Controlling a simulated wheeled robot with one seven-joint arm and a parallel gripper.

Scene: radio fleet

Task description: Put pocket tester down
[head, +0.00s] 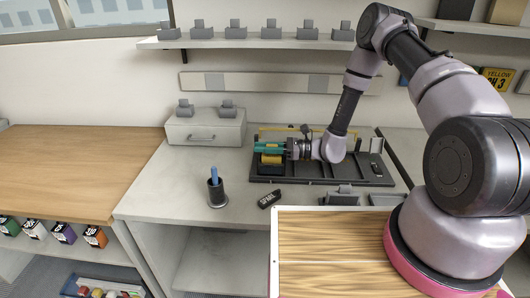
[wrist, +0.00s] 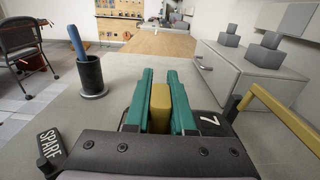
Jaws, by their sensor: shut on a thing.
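My gripper (head: 256,147) reaches left over the left end of a black tray (head: 320,178) on the grey counter. Its green fingers show in the wrist view (wrist: 160,74), shut on a yellow block, which I take to be the pocket tester (wrist: 160,108). The yellow body (head: 271,159) shows just below the fingers in the head view, with a dark part under it. I cannot tell whether it touches the tray. The fingers hide its sides. A black piece marked 7 (wrist: 209,122) is right beside the fingers.
A dark cup with a blue stick (head: 216,192) and a black SPARE tag (head: 270,198) stand on the counter left of and before the tray. A yellow bar (wrist: 285,118) rises close on the right. A grey drawer box (head: 205,128) is behind. Bare counter lies left of the cup.

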